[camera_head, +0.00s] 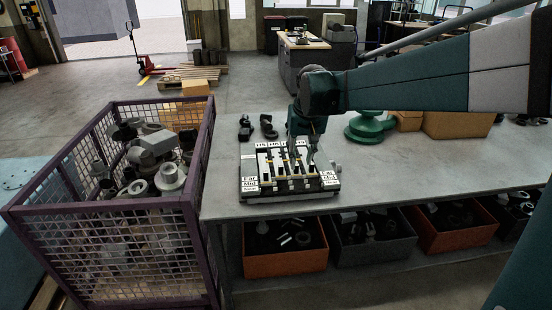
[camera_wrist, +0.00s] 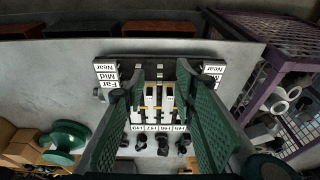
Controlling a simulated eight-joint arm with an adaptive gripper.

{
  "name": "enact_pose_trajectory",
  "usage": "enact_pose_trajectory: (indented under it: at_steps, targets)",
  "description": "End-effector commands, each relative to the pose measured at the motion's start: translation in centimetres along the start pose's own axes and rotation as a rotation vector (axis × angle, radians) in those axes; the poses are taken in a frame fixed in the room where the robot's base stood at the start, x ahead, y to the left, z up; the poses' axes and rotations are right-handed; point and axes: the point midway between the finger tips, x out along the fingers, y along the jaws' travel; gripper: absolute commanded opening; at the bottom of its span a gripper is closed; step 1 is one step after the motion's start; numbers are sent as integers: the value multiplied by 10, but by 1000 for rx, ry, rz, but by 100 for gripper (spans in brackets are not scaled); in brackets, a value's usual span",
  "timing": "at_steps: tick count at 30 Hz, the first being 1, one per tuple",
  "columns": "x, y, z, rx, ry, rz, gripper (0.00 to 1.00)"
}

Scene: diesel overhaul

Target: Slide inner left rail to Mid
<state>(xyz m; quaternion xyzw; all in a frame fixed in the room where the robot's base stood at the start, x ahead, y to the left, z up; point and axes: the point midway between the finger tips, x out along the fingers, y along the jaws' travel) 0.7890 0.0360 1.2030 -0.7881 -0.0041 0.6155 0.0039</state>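The slider panel (camera_head: 262,198) lies on the workbench in the head view, with several white rails running front to back. Its side labels read Far, Mid and Near; the Mid label (camera_head: 250,184) shows at left. In the wrist view the panel (camera_wrist: 155,72) appears turned round, with Near at the top. White rails (camera_wrist: 150,95) with orange marks lie between my fingers there. I cannot tell surely which rail is the inner left one or where its slider sits. My gripper (camera_head: 303,146) is over the panel, fingers pointing down. The wrist view shows its fingers (camera_wrist: 157,88) spread apart, with no clear grip.
A purple mesh crate (camera_head: 208,150) of metal parts stands left of the bench. Small dark parts (camera_head: 267,126) lie behind the panel, a green round part (camera_head: 365,130) to the right. Bins (camera_head: 285,263) sit below.

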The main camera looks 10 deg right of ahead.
Motion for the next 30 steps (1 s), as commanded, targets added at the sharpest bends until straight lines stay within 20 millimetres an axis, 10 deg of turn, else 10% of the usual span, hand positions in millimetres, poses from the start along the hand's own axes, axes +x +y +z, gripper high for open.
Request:
enact_pose_trajectory:
  at_steps: [30]
  targets:
    - [102,-28,-140,0,-177,7,28]
